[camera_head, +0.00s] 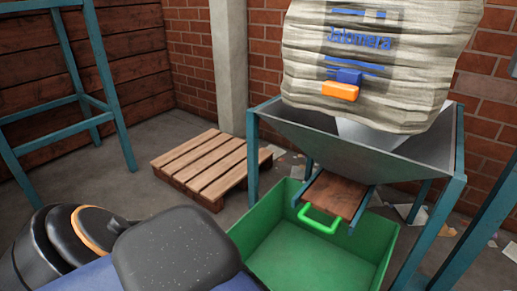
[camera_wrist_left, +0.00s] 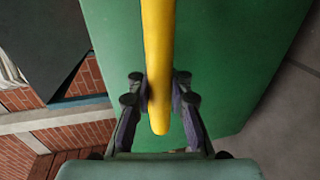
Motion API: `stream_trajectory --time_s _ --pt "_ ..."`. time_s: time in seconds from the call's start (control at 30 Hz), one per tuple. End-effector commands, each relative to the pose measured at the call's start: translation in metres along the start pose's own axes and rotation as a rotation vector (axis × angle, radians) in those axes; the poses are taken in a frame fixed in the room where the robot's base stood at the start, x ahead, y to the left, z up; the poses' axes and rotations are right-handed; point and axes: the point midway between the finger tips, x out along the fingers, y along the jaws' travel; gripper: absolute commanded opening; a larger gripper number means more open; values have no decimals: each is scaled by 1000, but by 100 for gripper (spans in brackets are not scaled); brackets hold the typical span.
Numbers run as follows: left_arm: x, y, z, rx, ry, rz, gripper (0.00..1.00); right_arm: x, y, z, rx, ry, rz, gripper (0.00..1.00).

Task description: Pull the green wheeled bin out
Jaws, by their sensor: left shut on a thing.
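A green open-topped bin (camera_head: 312,262) stands on the floor under a grey hopper in the head view; no wheels show. In the left wrist view a large green panel (camera_wrist_left: 235,60) fills the middle, with a yellow bar-shaped handle (camera_wrist_left: 158,45) in front of it. I cannot tell for sure that this panel belongs to the same bin. My left gripper (camera_wrist_left: 160,95) is shut on the yellow handle near its lower end, one finger on each side. The left gripper does not show in the head view. My right gripper is in neither view.
The grey hopper (camera_head: 300,128) on blue legs stands over the bin, with a wooden slide with a green handle (camera_head: 320,220) below it. A large sack (camera_head: 385,70) hangs above. A wooden pallet (camera_head: 212,165) lies behind. Bare floor (camera_head: 150,205) shows left of the bin.

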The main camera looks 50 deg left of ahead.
Motion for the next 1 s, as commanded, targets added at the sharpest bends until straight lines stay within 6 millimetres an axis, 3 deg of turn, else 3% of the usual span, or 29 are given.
stream_trajectory --time_s 0.3,0.33,0.67,1.0 --pt "5 7 -5 4 10 22 0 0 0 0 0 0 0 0" --pt "5 7 -5 4 10 22 16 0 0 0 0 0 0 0" --pt "1 4 -2 2 5 14 43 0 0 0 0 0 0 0" --pt "-4 1 -1 1 2 8 43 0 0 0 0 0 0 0"
